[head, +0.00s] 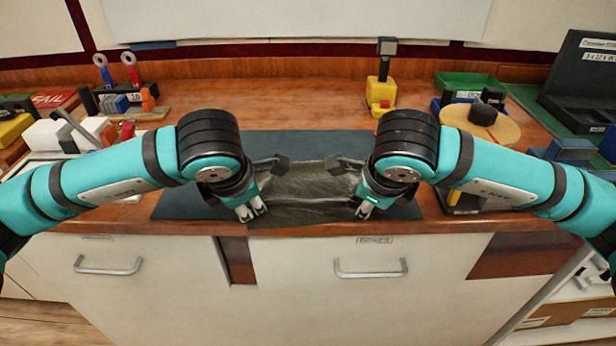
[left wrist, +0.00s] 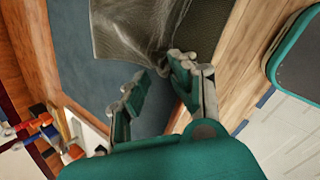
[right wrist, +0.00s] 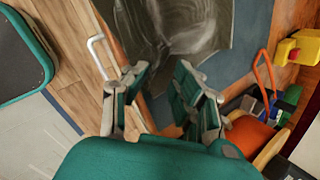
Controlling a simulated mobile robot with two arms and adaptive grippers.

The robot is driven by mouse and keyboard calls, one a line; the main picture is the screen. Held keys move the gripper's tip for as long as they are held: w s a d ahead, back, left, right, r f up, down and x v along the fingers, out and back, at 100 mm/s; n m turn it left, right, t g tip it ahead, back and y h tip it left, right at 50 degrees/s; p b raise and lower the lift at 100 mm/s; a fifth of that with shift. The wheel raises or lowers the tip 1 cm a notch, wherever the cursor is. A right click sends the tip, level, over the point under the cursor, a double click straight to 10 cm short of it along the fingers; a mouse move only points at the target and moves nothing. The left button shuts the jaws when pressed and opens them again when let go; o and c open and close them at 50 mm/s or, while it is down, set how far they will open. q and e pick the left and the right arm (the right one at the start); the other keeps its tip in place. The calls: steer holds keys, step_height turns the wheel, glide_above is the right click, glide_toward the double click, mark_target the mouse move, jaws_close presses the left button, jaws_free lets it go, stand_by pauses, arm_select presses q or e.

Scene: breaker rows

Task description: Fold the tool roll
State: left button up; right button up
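The tool roll (head: 310,182) is a dark grey, wrinkled cloth lying on a dark blue mat (head: 180,205) at the table's front edge. A crease runs across it near the front. My left gripper (head: 252,211) is at its front left corner. In the left wrist view the fingers (left wrist: 154,78) are apart, with one fingertip close by the cloth's corner (left wrist: 140,30); I cannot tell if they touch. My right gripper (head: 365,210) is at the front right corner. In the right wrist view its fingers (right wrist: 158,74) are apart, with the cloth (right wrist: 190,25) just beyond them.
A yellow emergency-stop box (head: 381,92) stands behind the mat. A round wooden disc with a black knob (head: 482,115) and a green bin (head: 470,84) are at right. Pliers in a holder (head: 125,85) and white blocks (head: 55,134) are at left. Drawer handles (head: 370,268) are below the table edge.

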arm_select(q)
steer(key=shift+o, duration=1)
steer(key=shift+f, duration=0.1)
arm_select(e)
steer(key=shift+o, duration=0.9)
steer(key=shift+f, duration=0.1)
arm_select(q)
steer(key=shift+v, duration=1.4)
arm_select(e)
steer(key=shift+w+v, duration=0.25)
steer(key=shift+v, duration=1.2)
arm_select(q)
steer(key=s+v, duration=0.1)
steer(key=v, duration=0.7)
steer(key=shift+f, duration=0.15)
arm_select(e)
steer(key=s+v, duration=0.1)
steer(key=v, duration=0.7)
steer(key=shift+s+f, duration=0.15)
steer(key=shift+f, duration=0.05)
arm_select(q)
steer(key=shift+c, duration=0.2)
arm_select(e)
steer(key=shift+c, duration=0.2)
